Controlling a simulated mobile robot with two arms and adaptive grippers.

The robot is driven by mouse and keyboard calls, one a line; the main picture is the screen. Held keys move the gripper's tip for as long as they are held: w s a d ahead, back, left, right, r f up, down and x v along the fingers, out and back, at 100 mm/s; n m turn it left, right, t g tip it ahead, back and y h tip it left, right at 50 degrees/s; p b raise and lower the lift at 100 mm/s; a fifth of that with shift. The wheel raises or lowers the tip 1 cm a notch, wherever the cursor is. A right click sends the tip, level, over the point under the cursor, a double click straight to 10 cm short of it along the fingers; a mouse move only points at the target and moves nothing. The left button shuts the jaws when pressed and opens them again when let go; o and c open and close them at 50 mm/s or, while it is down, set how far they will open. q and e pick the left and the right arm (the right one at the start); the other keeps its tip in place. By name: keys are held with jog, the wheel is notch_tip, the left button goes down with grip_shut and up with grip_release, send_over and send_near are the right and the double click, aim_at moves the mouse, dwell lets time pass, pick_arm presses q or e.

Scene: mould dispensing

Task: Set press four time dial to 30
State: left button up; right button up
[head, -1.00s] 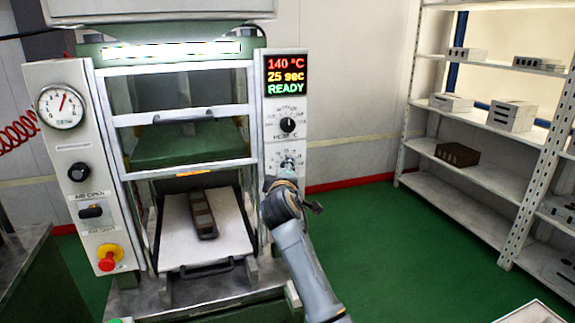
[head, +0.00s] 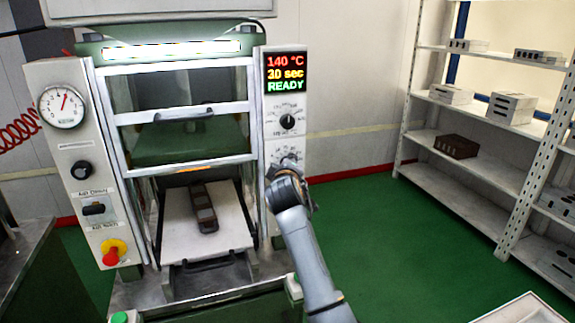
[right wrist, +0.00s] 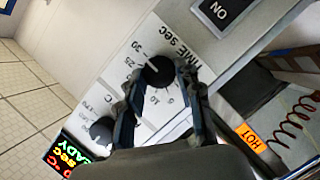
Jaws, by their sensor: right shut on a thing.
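The press has a display (head: 286,73) reading 140 °C, 30 sec and READY. Below it is the heat dial (head: 288,121). The time dial (right wrist: 159,72) is a black knob on the white panel in the right wrist view, its white pointer line towards the 30 end of the scale. My right gripper (right wrist: 165,92) is shut on the time dial, a finger on each side. In the head view my right arm's wrist (head: 287,190) hides most of that dial. My left gripper is in neither view.
A dark mould (head: 204,207) lies on the press's white sliding plate (head: 180,240). A gauge (head: 62,107) and a red stop button (head: 111,253) are on the press's left panel. A shelf rack (head: 470,180) stands at the right, with clear green floor between.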

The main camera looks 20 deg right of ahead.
jog(key=o, duration=1.1)
jog(key=shift+r, duration=0.3)
jog(key=shift+c, duration=0.2)
jog(key=shift+o, duration=0.5)
jog(key=shift+a+f, duration=0.1)
jog(key=shift+f, duration=0.05)
jog(key=v, duration=1.2)
